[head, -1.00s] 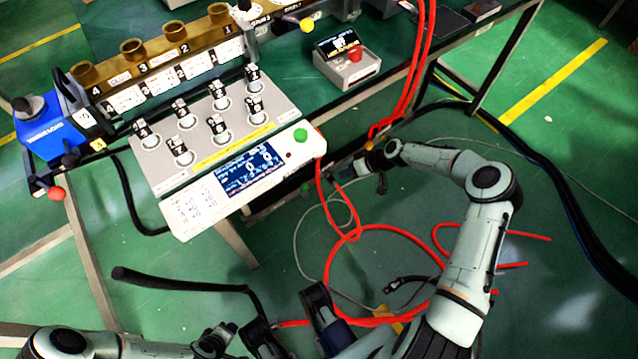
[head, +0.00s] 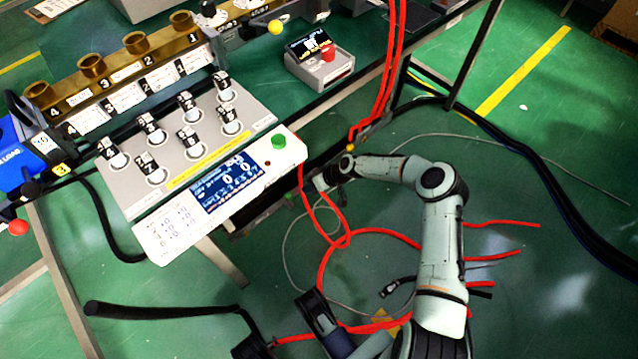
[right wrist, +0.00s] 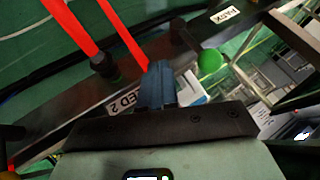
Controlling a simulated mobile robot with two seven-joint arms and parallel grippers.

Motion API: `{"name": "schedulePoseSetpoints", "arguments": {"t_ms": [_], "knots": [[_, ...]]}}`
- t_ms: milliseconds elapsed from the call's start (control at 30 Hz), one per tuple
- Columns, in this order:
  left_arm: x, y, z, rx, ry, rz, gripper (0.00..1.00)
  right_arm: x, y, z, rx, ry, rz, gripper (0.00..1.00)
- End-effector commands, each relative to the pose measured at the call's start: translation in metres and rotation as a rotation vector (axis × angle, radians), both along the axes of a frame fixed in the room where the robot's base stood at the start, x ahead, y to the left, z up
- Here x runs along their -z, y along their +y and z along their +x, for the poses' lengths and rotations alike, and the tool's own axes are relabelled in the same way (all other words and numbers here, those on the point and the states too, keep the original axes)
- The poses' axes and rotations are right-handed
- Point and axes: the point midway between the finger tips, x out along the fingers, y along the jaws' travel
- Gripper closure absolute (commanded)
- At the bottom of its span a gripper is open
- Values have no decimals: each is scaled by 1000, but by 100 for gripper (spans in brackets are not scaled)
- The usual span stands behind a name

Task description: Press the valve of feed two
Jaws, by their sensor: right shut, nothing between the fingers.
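A label ending in "ED 2" (right wrist: 126,100) shows on the dark rail in the right wrist view, partly covered by my right gripper (right wrist: 160,80). The gripper's blue fingers are shut and empty, close over the rail beside this label. A round green knob (right wrist: 209,63) stands just right of the fingertips. I cannot tell whether it is feed two's valve. In the head view my right gripper (head: 320,182) is small, at the underside of the bench's front edge, below the control panel. A small green part (head: 290,197) is left of it.
A control panel with a screen (head: 232,185) and green button (head: 278,140) sits above my right gripper. Red hoses (head: 388,80) run down behind the arm and loop over the floor. In the wrist view, a black hose connector (right wrist: 104,64) is left of the fingers.

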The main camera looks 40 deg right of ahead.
Motion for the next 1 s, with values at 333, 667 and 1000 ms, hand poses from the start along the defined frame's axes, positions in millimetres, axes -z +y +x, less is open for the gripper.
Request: {"name": "schedulePoseSetpoints", "arguments": {"t_ms": [333,667,1000], "knots": [[2,0,-4,-1,16,-1,57,-11,32,3,-3,-3,-2,100],[2,1,-4,0,15,-1,57,-11,32,3,-3,-3,-2,100],[-5,-1,7,3,-22,2,57,-14,34,4,-3,-7,-49,100]]}}
